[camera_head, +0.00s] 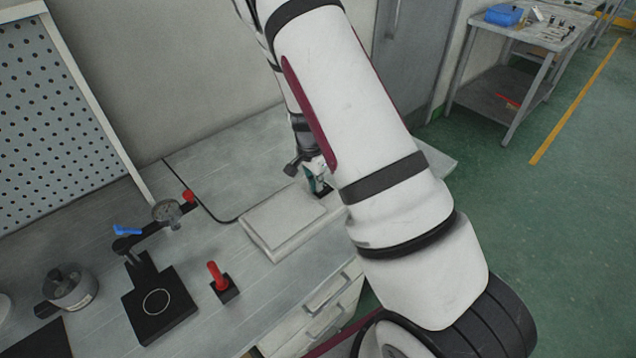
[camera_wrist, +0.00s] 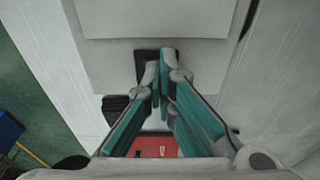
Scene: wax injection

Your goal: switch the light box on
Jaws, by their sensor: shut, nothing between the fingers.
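The light box (camera_head: 283,218) is a flat, pale box with a raised panel on top, lying on the grey bench in the head view. It fills the top of the wrist view (camera_wrist: 160,22). A small black switch part (camera_wrist: 143,68) shows at the box's edge, partly hidden behind my fingertips. My gripper (camera_wrist: 159,68) has its teal fingers shut and empty, with the tips over this black part. I cannot tell whether they touch it. In the head view my gripper (camera_head: 318,186) is at the box's far right end, partly hidden by my arm. No lit glow shows on the panel.
Left of the box stand a red-handled holder (camera_head: 220,278), a black clamp stand (camera_head: 160,304) with a gauge (camera_head: 166,212), and a metal pot (camera_head: 70,288). A black cable (camera_head: 205,208) runs behind the box. The bench (camera_head: 235,170) behind it is clear.

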